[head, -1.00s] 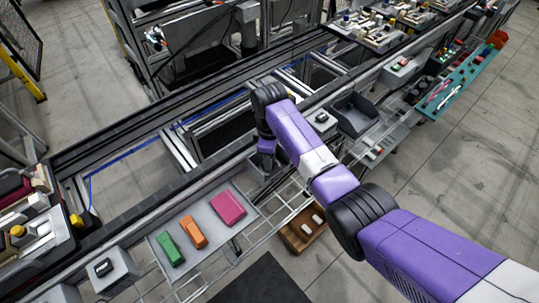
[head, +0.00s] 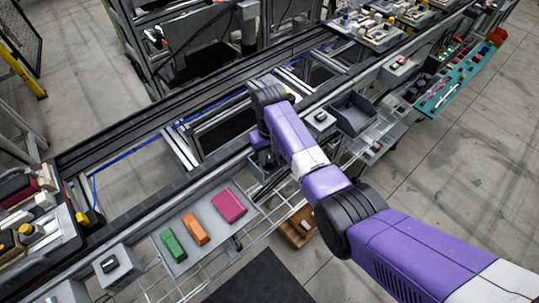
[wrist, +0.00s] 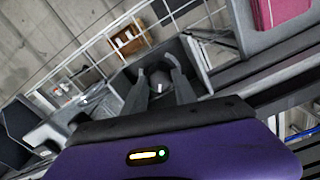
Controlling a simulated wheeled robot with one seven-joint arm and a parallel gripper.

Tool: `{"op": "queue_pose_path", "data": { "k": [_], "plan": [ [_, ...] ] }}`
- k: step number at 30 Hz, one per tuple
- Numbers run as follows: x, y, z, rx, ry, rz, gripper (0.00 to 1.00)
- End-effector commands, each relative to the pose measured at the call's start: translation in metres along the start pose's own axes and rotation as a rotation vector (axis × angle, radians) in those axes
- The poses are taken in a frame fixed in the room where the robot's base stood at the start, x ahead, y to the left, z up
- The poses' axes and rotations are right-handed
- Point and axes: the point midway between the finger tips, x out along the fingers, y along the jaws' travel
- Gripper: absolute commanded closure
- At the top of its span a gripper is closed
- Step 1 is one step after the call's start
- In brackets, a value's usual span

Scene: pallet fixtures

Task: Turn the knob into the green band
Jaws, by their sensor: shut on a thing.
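In the wrist view a dark round knob (wrist: 160,76) with a small pale mark sits in a grey housing (wrist: 124,82). My gripper (wrist: 158,79) has its two grey fingers on either side of the knob and is shut on it. In the head view my gripper (head: 264,160) reaches down to a grey box on the front side of the rail, and my wrist hides the knob there. I cannot make out a green band in either view.
A grey tray (head: 186,258) with green, orange and magenta blocks stands left of my gripper. A brown box (head: 297,233) lies below.

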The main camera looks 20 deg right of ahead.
Motion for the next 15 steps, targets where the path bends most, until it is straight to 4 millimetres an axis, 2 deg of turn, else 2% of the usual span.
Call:
{"op": "queue_pose_path", "data": {
  "k": [6, 15],
  "plan": [
    [-0.0016, 0.0, -0.0006, 0.144, 0.001, 0.0, 1.0],
    [-0.0015, 0.0004, -0.0007, 0.251, 0.001, 0.0, 1.0]
  ]
}}
